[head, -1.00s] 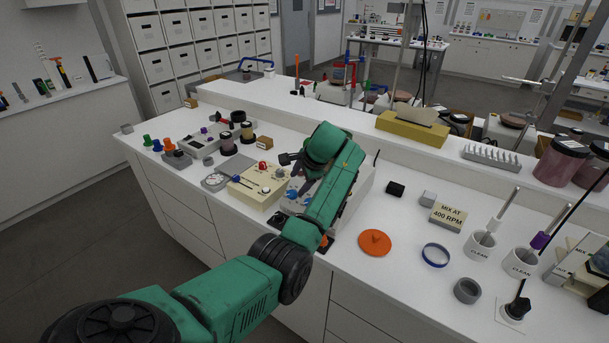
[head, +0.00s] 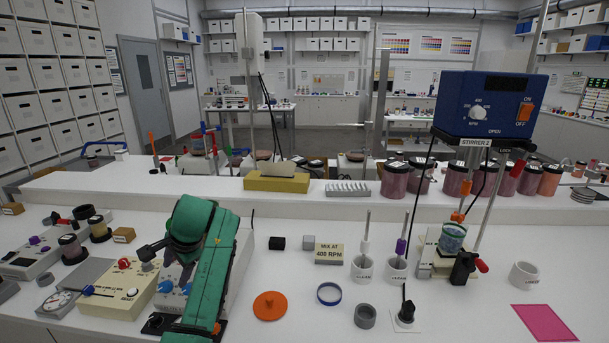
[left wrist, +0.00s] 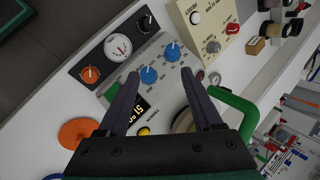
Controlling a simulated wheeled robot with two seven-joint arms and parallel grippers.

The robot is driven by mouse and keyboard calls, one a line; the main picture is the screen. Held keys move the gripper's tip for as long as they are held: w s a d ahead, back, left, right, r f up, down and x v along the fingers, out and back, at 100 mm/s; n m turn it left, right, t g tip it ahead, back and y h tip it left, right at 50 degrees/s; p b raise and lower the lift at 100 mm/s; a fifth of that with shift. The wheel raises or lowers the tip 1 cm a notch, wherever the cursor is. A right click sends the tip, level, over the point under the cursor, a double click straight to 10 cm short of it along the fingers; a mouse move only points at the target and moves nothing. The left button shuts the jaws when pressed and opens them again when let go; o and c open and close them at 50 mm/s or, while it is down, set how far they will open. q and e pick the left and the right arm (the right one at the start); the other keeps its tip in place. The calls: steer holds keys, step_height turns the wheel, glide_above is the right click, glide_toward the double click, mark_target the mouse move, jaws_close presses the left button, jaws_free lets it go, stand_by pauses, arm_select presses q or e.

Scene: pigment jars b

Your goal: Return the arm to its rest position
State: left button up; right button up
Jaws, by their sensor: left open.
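My left arm is green and comes in from the bottom of the head view. Its dark left gripper (head: 186,272) points down over a pale instrument with blue knobs (head: 166,287), partly hidden behind the arm. In the left wrist view the two dark fingers of the gripper (left wrist: 160,73) are spread apart with nothing between them. Below them lies the same instrument (left wrist: 174,88), with its blue knobs and a lit yellow display. My right gripper is not in view.
A cream instrument (head: 118,288) stands just left of the arm. An orange disc (head: 270,306), a blue ring (head: 329,293) and a grey ring (head: 365,316) lie to its right. A blue stirrer (head: 484,104) stands farther right, with a pink sheet (head: 543,322) near the front.

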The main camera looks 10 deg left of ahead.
arm_select(q)
steer(key=shift+n+t+h, duration=0.4)
steer(key=shift+n, duration=0.1)
steer(key=s+f, duration=0.1)
steer(key=f, duration=0.2)
steer(key=s+d+f, duration=0.1)
steer(key=s+f, duration=0.1)
steer(key=f, duration=0.1)
steer(key=s+d+f, duration=0.1)
steer(key=s+f, duration=0.1)
steer(key=f, duration=0.2)
steer(key=shift+s, duration=0.25)
steer(key=s+d+f+n+h, duration=0.1)
steer(key=s+d+f+h, duration=0.1)
steer(key=s+d, duration=0.35)
steer(key=s+d+f+n+t+h, duration=0.1)
steer(key=s+d+f, duration=0.1)
steer(key=s, duration=0.6)
steer(key=s+d+f+n+h, duration=0.1)
steer(key=s+d+f+h, duration=0.2)
steer(key=s, duration=0.4)
step_height(320, 180, down, 22)
steer(key=s+f+g+y+b, duration=0.1)
steer(key=b, duration=0.1)
steer(key=s+a+f+g+b, duration=0.1)
steer(key=s+a+f, duration=0.1)
steer(key=s+f, duration=1.5)
steer(key=shift+s+a+f+m+g, duration=0.2)
steer(key=shift+s+m+g, duration=0.1)
steer(key=shift+m, duration=0.1)
